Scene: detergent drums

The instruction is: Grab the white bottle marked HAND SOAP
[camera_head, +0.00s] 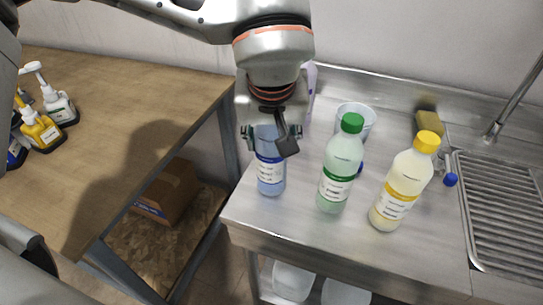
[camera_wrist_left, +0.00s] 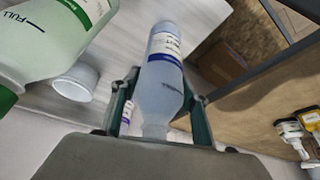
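No label can be read as HAND SOAP. A white pump bottle (camera_head: 57,103) with a dark label stands on the wooden table at the far left of the head view; its print is too small to read. My left gripper (camera_head: 270,138) is away from it, over the metal counter. Its fingers are spread on both sides of the upper part of a pale blue bottle (camera_head: 271,172), which stands upright. The left wrist view shows this bottle (camera_wrist_left: 163,75) between the two fingers (camera_wrist_left: 160,108), apparently with small gaps. My right gripper is not in view.
A green-capped bottle (camera_head: 341,170) and a yellow-capped bottle (camera_head: 403,185) stand right of the blue one. Behind are a white cup (camera_head: 357,112) and a lavender bottle (camera_head: 312,82). Much of the wooden table (camera_head: 130,90) is clear.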

